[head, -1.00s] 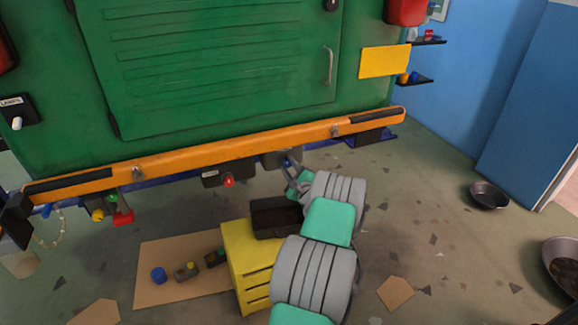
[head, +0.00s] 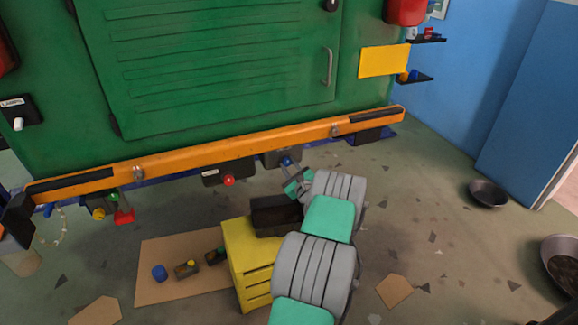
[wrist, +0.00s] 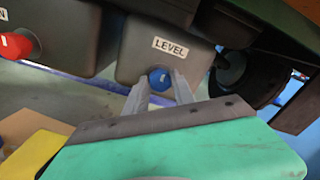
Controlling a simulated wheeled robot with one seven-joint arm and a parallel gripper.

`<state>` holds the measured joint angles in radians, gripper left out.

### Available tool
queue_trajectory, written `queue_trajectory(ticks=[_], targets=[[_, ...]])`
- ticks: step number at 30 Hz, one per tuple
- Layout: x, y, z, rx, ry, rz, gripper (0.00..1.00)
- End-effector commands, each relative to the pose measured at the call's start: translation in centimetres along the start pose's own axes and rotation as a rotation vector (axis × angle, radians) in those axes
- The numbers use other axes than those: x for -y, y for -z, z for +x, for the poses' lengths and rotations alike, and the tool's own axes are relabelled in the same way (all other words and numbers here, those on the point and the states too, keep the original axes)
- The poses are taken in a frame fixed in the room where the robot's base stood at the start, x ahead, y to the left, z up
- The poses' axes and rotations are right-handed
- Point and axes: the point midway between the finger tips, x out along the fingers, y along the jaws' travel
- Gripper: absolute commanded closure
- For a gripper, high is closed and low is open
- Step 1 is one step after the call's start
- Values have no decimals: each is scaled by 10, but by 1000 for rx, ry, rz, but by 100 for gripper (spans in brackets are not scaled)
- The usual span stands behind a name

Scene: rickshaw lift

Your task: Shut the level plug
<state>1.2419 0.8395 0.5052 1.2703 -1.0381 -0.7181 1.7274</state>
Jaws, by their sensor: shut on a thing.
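The level plug is a blue knob (wrist: 160,78) on the face of a grey box (wrist: 137,48) with a "LEVEL" label, in the wrist view. In the head view the blue plug (head: 287,162) shows under the orange bumper. My gripper (wrist: 162,82) has its two grey fingers on either side of the blue plug and is shut on it. In the head view my gripper (head: 290,170) reaches up to the plug from below right, and the fingers are small there. A white mark shows on the plug's face.
A red knob (wrist: 15,45) sits on the neighbouring box at left. A dark round part (wrist: 255,78) is close on the right. A yellow crate (head: 246,262) with a dark tray (head: 276,216) stands below, beside a cardboard sheet (head: 165,290) with small parts.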

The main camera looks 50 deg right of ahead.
Motion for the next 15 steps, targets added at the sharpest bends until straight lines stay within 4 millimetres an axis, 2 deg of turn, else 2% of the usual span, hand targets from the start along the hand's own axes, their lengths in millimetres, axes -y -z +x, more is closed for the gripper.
queue_trajectory(ticks=[2, 3, 10, 15], targets=[[0, 0, 0, 0, 0, 0, 100], [0, 0, 0, 0, 0, 0, 67], [0, 0, 0, 0, 0, 0, 48], [0, 0, 0, 0, 0, -1, 48]])
